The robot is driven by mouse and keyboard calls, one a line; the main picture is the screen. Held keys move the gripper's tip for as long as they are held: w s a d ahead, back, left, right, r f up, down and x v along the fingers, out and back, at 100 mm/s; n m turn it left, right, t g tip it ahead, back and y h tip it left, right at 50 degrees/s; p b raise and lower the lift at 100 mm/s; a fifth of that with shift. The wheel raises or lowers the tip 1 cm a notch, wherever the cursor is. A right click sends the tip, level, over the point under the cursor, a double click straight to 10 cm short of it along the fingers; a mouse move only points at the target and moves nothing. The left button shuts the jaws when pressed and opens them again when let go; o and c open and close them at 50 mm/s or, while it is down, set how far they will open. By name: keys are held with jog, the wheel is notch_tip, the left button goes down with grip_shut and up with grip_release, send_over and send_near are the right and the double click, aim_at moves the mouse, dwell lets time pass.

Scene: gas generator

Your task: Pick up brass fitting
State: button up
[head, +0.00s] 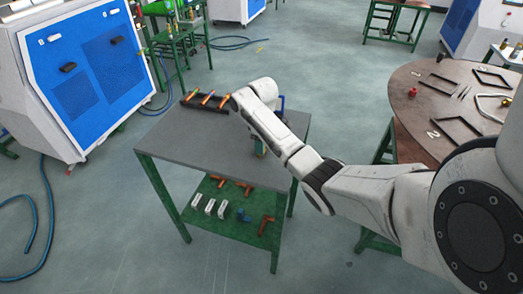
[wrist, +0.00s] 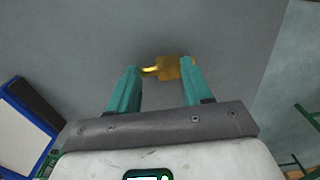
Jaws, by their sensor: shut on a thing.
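The brass fitting (wrist: 168,68) is a small golden piece in the wrist view, with a blocky body and a thinner, curved end to the left. My gripper (wrist: 160,72) has two teal fingers, and they are shut on the fitting. Grey table surface fills the view behind it; I cannot tell whether the fitting touches it. In the head view my arm reaches over the grey-topped table (head: 190,145). My wrist hides most of the gripper there, and the fitting does not show.
A dark rack with orange rods (head: 207,99) stands at the table's back edge. The green lower shelf (head: 225,235) holds white blocks and several pipe pieces. A round brown table (head: 420,90) with trays is at right. A blue-and-white machine (head: 85,75) stands at left. The tabletop's left is clear.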

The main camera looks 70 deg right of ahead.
jog(key=shift+r, duration=0.1)
jog(key=shift+r, duration=0.45)
notch_tip(320, 180, up, 2)
jog(key=shift+a+r+b, duration=0.15)
jog(key=shift+r+b, duration=0.05)
jog(key=shift+b, duration=0.25)
jog(key=shift+s+a+r+p, duration=1)
jog(key=shift+a+r, duration=0.6)
jog(key=shift+a, duration=0.5)
jog(key=shift+s+a+r+p, duration=0.75)
jog(key=shift+a+r+p, duration=0.3)
jog(key=shift+a+r, duration=0.8)
jog(key=shift+s+a+r+p, duration=1)
jog(key=shift+a+r, duration=0.3)
jog(key=shift+a, duration=1.05)
